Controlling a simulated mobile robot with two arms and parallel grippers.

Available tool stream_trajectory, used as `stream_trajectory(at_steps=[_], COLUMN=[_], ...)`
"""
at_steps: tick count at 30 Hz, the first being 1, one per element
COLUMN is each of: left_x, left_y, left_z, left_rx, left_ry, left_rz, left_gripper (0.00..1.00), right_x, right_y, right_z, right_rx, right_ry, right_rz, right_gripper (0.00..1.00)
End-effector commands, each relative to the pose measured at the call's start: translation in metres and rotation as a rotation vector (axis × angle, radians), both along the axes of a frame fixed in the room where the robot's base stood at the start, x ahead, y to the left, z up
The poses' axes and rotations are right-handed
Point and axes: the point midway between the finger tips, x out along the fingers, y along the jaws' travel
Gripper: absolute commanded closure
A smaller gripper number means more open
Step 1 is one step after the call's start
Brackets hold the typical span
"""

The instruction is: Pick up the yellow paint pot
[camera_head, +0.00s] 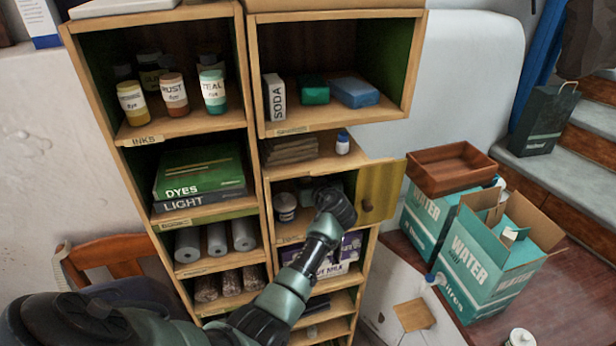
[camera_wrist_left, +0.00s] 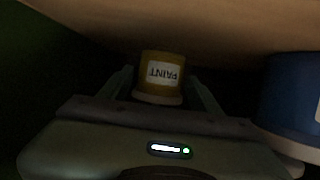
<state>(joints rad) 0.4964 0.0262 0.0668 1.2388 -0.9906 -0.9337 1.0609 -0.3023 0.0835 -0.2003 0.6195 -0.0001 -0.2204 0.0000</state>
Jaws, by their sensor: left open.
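The yellow paint pot (camera_wrist_left: 161,75) shows in the left wrist view with its PAINT label upside down in the picture. My left gripper (camera_wrist_left: 163,88) is open, with one finger on each side of the pot. I cannot tell whether the fingers touch it. In the head view my left gripper (camera_head: 335,204) reaches into the compartment with the open yellow door (camera_head: 380,190), and the yellow pot is hidden there. My right gripper is not in view.
A blue pot (camera_wrist_left: 293,100) stands close at the right in the wrist view. The shelf board (camera_head: 330,160) above is close.

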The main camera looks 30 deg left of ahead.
Motion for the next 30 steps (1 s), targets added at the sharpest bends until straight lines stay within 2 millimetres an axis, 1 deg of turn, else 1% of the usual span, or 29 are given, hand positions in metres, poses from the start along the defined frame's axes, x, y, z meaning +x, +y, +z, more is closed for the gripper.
stream_trajectory(at_steps=[3, 9, 10, 11, 12, 14, 15, 16, 17, 25, 30], left_x=[0.004, 0.004, 0.004, 0.004, 0.004, 0.004, 0.004, 0.004, 0.004, 0.004, 0.006], left_y=[0.005, 0.005, 0.005, 0.005, 0.005, 0.005, 0.005, 0.005, 0.005, 0.005, 0.01], left_z=[-0.002, -0.003, -0.003, -0.003, -0.003, -0.003, -0.003, -0.003, -0.001, 0.0, 0.007], left_rx=[0.001, -0.001, -0.001, -0.001, -0.001, -0.001, -0.001, -0.001, 0.001, 0.001, 0.001], left_ry=[-0.001, -0.001, -0.001, -0.001, -0.001, -0.001, -0.001, -0.001, -0.003, -0.002, -0.003], left_rz=[0.0, 0.0, 0.0, 0.0, 0.0, 0.0, 0.0, 0.0, -0.001, -0.001, -0.002], left_gripper=[0.37, 0.37, 0.39, 0.48, 0.59, 0.76, 0.87, 0.95, 1.0, 1.0, 1.0], right_x=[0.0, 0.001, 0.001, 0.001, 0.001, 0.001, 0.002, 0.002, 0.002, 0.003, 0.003], right_y=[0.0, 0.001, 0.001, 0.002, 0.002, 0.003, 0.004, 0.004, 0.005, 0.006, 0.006], right_z=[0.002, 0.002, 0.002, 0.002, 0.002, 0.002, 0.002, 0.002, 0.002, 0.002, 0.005], right_rx=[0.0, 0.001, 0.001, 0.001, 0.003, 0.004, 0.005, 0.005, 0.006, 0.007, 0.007], right_ry=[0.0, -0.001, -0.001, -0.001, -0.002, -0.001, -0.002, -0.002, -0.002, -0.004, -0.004], right_rz=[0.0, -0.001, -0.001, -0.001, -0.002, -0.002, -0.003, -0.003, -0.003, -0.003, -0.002], right_gripper=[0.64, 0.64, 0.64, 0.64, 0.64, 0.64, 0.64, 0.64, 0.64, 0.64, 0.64])
